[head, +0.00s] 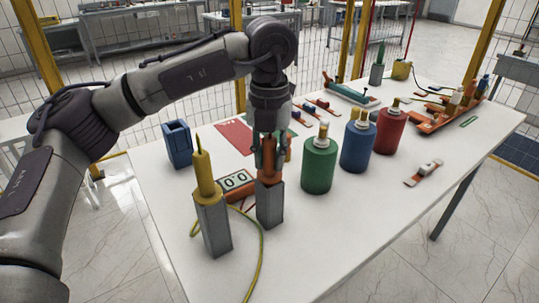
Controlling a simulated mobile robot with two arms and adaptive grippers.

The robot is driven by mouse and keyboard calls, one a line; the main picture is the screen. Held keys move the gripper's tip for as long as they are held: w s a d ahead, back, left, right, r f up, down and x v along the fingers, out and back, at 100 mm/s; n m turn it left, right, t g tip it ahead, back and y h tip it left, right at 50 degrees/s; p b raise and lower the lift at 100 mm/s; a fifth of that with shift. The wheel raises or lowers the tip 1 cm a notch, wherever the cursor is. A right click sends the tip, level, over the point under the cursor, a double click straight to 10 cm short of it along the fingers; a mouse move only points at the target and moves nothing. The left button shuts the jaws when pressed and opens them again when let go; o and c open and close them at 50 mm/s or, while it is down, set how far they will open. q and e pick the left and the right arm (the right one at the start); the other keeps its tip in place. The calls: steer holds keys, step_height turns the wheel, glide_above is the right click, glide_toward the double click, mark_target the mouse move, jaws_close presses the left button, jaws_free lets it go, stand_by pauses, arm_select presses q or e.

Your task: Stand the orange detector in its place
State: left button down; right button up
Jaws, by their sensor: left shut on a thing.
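My left gripper (268,152) points straight down over the table and is shut on the orange detector (269,172). The detector is upright, and its upper part is partly hidden by the fingers. Its lower end meets the top of a grey square holder (270,207); I cannot tell how deep it sits inside. A second grey holder (214,228) to the left has a yellow pointed rod (203,172) standing in it. My right gripper is not in view.
An orange meter (236,183) with a display lies between the holders, with a yellow-green cable (262,245) nearby. Green (319,167), blue (358,147) and red (390,131) canisters stand to the right. A blue open box (177,146) stands at the left edge. The front right tabletop is mostly clear.

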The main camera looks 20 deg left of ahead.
arm_select(q)
steer(key=shift+f+b, duration=0.45)
steer(key=shift+f, duration=0.1)
stand_by(0.4)
steer(key=c, duration=0.8)
jaws_free()
